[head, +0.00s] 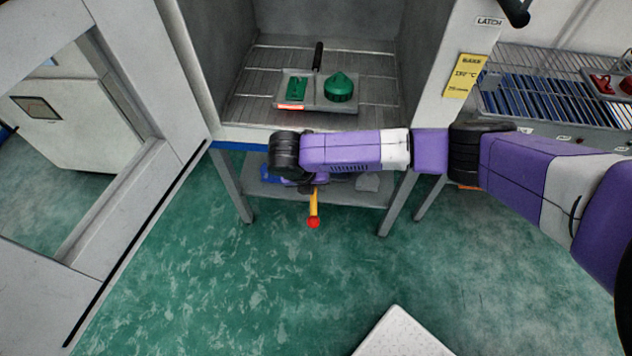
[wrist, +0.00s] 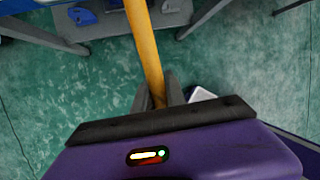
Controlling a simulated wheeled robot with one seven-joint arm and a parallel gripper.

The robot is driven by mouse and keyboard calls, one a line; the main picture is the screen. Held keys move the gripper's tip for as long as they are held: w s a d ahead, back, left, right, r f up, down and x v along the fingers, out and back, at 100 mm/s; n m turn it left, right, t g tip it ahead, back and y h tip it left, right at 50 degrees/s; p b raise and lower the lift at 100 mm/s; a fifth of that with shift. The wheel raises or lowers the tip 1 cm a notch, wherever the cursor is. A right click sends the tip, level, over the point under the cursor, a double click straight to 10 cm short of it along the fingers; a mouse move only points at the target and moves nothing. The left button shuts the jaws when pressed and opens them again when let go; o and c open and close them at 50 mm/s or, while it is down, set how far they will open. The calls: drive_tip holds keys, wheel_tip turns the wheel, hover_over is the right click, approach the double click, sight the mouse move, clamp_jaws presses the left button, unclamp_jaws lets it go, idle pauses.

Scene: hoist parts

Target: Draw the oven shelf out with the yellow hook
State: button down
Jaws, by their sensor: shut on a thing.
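The oven shelf (head: 250,82) is a wire rack inside the open oven, and it lies within the chamber. A grey tray (head: 345,106) rests on it with a green block (head: 296,88) and a round green part (head: 338,87). The yellow hook (head: 315,203) shows below my arm, with a red end pointing down toward the floor. In the wrist view, my gripper (wrist: 159,92) is shut on the yellow rod of the hook (wrist: 146,45), which runs up out of the picture. The hook's far tip is hidden, and my arm covers most of my gripper in the head view.
The oven door (head: 150,200) stands open at the left. A lower shelf (head: 350,192) under the oven holds blue things. A wire rack (head: 530,70) with red parts stands at the right. A white slab (head: 405,335) lies at the front. The green floor between is clear.

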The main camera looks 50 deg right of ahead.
sight(310, 224)
drive_tip(key=shift+s+a, duration=1.2)
drive_tip(key=shift+a, duration=0.3)
drive_tip(key=shift+s+a, duration=1.15)
drive_tip(key=shift+a, duration=0.35)
drive_tip(key=shift+s+a, duration=1.2)
drive_tip(key=shift+a, duration=0.3)
drive_tip(key=s+a, duration=0.7)
drive_tip(key=a, duration=0.2)
drive_tip(key=shift+w+d, duration=0.1)
drive_tip(key=shift+w+d, duration=0.45)
drive_tip(key=shift+d, duration=0.15)
wheel_tip(310, 224, up, 8)
drive_tip(key=shift+f, duration=0.2)
